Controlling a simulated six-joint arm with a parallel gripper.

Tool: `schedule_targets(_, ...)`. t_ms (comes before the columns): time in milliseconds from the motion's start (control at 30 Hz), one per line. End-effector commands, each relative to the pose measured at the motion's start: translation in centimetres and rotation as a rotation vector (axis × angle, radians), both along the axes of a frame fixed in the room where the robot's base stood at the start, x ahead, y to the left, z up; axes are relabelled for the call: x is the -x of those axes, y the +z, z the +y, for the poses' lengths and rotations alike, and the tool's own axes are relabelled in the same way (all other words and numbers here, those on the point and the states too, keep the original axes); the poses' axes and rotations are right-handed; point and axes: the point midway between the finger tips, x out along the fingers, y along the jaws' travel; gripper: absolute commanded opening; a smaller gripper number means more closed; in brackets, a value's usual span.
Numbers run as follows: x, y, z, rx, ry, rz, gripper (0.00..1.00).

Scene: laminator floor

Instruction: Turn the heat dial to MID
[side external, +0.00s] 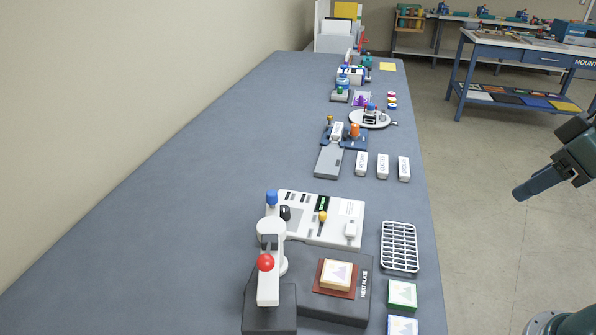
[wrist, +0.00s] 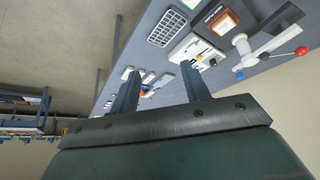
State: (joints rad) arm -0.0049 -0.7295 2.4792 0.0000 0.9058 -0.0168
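The white control panel (side external: 338,208) lies on the grey bench, with a dark display, a yellow-topped lever (side external: 322,217) and a white switch (side external: 350,230). A black round knob (side external: 285,213) at its left end looks like the heat dial, partly hidden by the press; its markings and setting are too small to read. The panel also shows in the wrist view (wrist: 196,47). My gripper (side external: 519,192) is off the bench's right side, well apart from the panel. In the wrist view its two fingers (wrist: 160,72) are spread with nothing between them.
A white press (side external: 270,245) with a red-ball lever and blue knob stands beside the panel. The dark heat plate (side external: 365,280) bears a framed tile. A white rack (side external: 399,247) and several stamps and blocks line the right edge. The bench's left side is clear.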

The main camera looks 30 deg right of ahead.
Motion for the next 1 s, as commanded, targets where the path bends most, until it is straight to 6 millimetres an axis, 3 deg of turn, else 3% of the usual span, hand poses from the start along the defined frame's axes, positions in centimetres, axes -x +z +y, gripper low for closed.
schedule_targets(267,-3.6,2.3,0.8,0.048,0.127,0.046,0.49)
schedule_targets(600,-10.8,4.8,2.8,0.133,0.376,0.124,0.49)
schedule_targets(1000,-19.7,5.0,6.5,0.220,0.679,0.207,0.49)
